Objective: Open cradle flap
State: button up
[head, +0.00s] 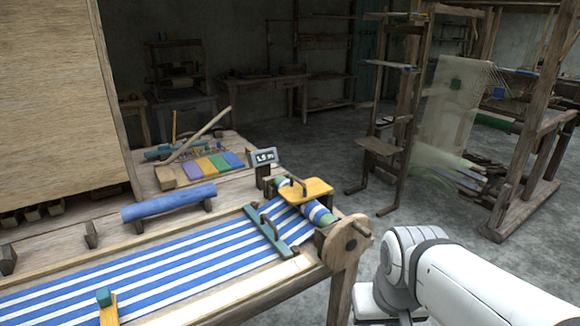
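A yellow flap (305,189) with a dark curved handle lies about level across the striped cloth roll (322,217) at the table's right end. It covers part of the roll. I take it to be the cradle flap; its hinge cannot be made out. A round wooden disc (347,240) with a small dark crank peg sits at the roll's near end. My white arm shows at the lower right, to the right of the disc and apart from the flap. My gripper is not in view.
Blue-and-white striped cloth (170,270) stretches along the table, crossed by a green bar (266,231). A blue roll (168,203) rests on wooden supports behind it. A small display (265,157) reading about 1.5 m stands behind the flap. Open floor (400,225) lies right of the table, before a loom.

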aim_at(299, 192)
jog(key=i, duration=1.25)
jog(key=z, duration=0.05)
